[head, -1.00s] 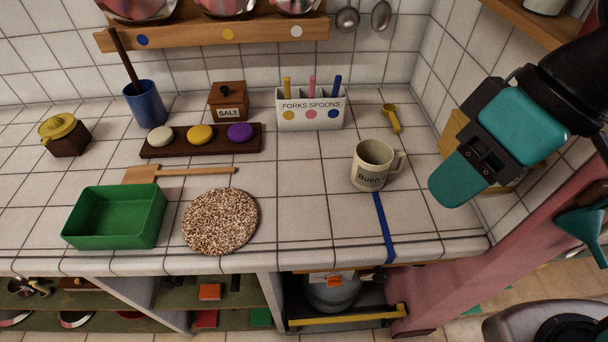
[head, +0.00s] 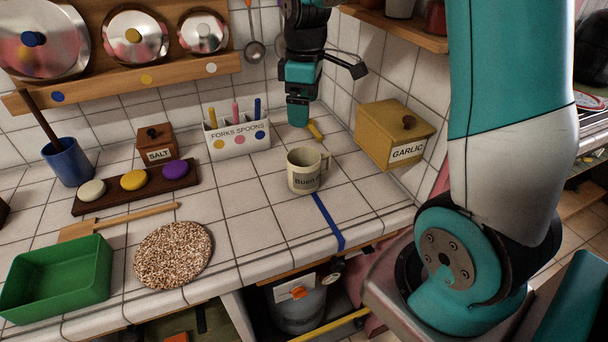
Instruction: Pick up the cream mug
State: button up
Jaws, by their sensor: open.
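The cream mug (head: 305,172) stands upright on the white tiled counter (head: 251,205), with dark lettering on its front and its handle to the right. My gripper (head: 299,118) hangs above and behind the mug, pointing down, apart from it and empty. Its fingers are seen edge-on, so the gap between them is hard to make out.
A yellow garlic box (head: 393,136) stands right of the mug and the forks-and-spoons holder (head: 237,137) to its left. A yellow scoop (head: 314,131) lies behind the mug. A blue strip (head: 328,221) runs to the front edge. A cork mat (head: 173,254) lies front left.

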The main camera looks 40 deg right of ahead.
aim_at(310, 169)
jog(key=shift+w+d+f+p, duration=0.25)
jog(key=shift+f+p, duration=0.35)
jog(key=shift+f, duration=2.4)
jog(key=shift+w+d+f+p, duration=0.2)
jog(key=shift+f+p, duration=0.4)
jog(key=shift+f, duration=2.45)
jog(key=shift+w+d+f+p, duration=0.2)
jog(key=shift+f+p, duration=0.4)
jog(key=shift+f, duration=2.4)
jog(key=shift+c, duration=0.5)
jog(key=shift+r, duration=0.1)
jog(key=c, duration=0.8)
